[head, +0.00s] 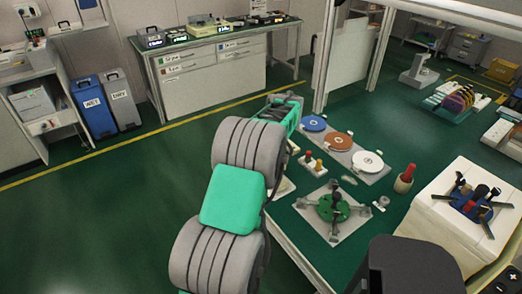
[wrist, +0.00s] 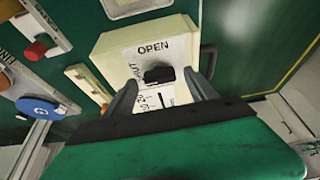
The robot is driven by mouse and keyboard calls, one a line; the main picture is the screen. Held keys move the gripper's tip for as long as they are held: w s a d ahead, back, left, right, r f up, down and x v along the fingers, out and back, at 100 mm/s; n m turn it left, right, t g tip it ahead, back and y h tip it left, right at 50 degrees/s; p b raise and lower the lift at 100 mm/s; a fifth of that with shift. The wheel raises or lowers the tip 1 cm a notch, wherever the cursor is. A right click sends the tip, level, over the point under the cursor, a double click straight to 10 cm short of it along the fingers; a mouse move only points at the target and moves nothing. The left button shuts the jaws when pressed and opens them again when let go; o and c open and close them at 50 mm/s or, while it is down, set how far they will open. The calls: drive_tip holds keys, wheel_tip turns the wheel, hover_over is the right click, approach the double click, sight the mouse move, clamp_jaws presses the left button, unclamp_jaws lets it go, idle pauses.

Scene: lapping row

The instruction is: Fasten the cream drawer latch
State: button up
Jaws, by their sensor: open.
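The cream drawer latch (wrist: 112,48) is a cream block with a pale plate in the middle of the wrist view. The plate reads OPEN at the top and has sideways lettering, apparently SHUT, at its left. A black knob (wrist: 158,74) sticks out of the plate below OPEN. My gripper (wrist: 161,79) is open, with one grey finger on each side of the knob. I cannot tell whether either finger touches it. In the head view my arm hides the gripper, and the latch cannot be made out surely.
A blue disc (wrist: 40,108) and a red button (wrist: 36,49) lie left of the latch in the wrist view. In the head view a bench holds a green fixture (head: 333,208), a white disc (head: 367,161) and a red-handled cup (head: 404,181). Green floor (head: 110,220) is clear at left.

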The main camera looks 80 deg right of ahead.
drive_tip(key=v, duration=0.7)
drive_tip(key=shift+r, duration=0.35)
drive_tip(key=shift+s, duration=0.15)
